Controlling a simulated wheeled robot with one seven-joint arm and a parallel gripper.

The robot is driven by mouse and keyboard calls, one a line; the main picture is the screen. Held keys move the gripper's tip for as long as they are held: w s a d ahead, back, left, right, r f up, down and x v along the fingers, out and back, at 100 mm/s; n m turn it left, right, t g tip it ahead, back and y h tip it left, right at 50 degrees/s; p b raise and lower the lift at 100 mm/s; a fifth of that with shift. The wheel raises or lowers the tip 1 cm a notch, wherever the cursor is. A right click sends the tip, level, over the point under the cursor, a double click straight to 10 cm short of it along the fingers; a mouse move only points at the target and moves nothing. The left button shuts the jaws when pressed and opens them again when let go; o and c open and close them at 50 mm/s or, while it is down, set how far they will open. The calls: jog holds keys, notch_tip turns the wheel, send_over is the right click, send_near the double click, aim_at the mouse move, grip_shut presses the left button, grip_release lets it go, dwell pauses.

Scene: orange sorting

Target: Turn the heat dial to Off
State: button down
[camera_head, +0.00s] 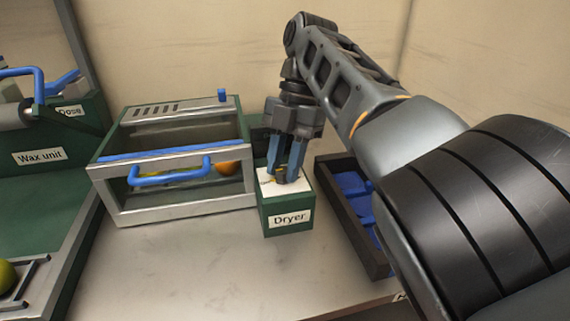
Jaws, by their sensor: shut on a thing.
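The heat dial (281,176) sits on the white top of a green box labelled "Dryer" (290,219). Only a small part of the dial shows between my fingers, so its setting cannot be read. My gripper (289,173) points down from above and its blue-grey fingers are shut on the dial. Left of the box stands the dryer chamber (176,212), with a clear front and a blue handle (172,174). An orange fruit (228,167) and something yellow-green show inside it.
A dark tray (350,204) with blue pieces lies right of the dryer box, beside my arm. A green unit labelled "Wax unit" (40,157) stands at the left. A yellow-green fruit (7,276) lies on a rack there. The front counter (200,275) is clear.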

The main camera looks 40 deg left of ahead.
dwell(0.5)
jog(key=c, duration=0.9)
grip_release()
jog(key=shift+o, duration=0.2)
jog(key=shift+r, duration=0.15)
